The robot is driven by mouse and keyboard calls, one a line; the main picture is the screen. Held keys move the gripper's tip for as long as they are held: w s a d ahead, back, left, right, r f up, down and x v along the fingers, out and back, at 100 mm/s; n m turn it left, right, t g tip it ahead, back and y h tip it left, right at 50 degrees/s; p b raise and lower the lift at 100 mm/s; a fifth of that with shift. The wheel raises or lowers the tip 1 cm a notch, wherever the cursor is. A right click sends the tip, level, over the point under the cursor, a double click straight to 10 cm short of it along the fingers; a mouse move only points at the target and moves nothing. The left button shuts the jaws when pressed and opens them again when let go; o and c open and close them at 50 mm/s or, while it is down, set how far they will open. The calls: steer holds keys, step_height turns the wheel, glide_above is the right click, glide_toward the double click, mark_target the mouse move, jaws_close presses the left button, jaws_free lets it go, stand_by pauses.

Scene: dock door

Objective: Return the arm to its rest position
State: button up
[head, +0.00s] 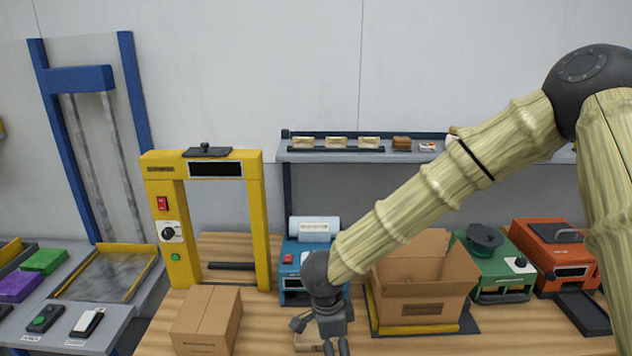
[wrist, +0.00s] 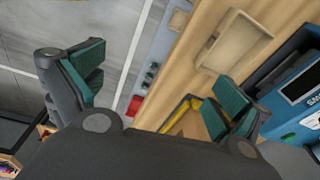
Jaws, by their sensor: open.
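My arm reaches in from the right of the head view, with a bamboo-like covering and dark joints. My gripper (head: 336,345) hangs down at the front of the wooden bench, its tips cut by the lower picture edge. In the wrist view my gripper (wrist: 160,95) shows two fingers with green pads spread wide apart, with nothing between them. A shallow wooden tray (wrist: 235,42) lies on the bench in the wrist view. The arm passes in front of the blue machine (head: 296,256) and the open cardboard box (head: 425,290).
A closed carton (head: 208,320) stands left of my gripper, before the yellow frame (head: 158,215). Green (head: 497,270) and orange (head: 555,250) machines stand at right. A shelf (head: 350,157) with small items runs behind. The bench front between carton and open box has some free room.

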steer(key=s+d+f+n+t+h+b, duration=0.15)
steer(key=s+d+f+n, duration=0.45)
steer(key=f, duration=0.7)
steer(key=s+d+f+n+b, duration=0.3)
steer(key=d+f, duration=0.4)
steer(key=f, duration=0.6)
steer(key=s+d+f+n+y+b, duration=0.1)
steer(key=s+d+f+n, duration=0.1)
steer(key=s, duration=0.4)
steer(key=s+d+f+n+g+y+b, duration=0.1)
steer(key=s+f+n, duration=0.1)
steer(key=s+f, duration=0.3)
steer(key=s+d+f+n+g+y+b, duration=0.1)
steer(key=s+d+f+n+b, duration=0.1)
steer(key=s, duration=0.7)
steer(key=shift+d+f+n, duration=0.3)
steer(key=shift+f, duration=0.55)
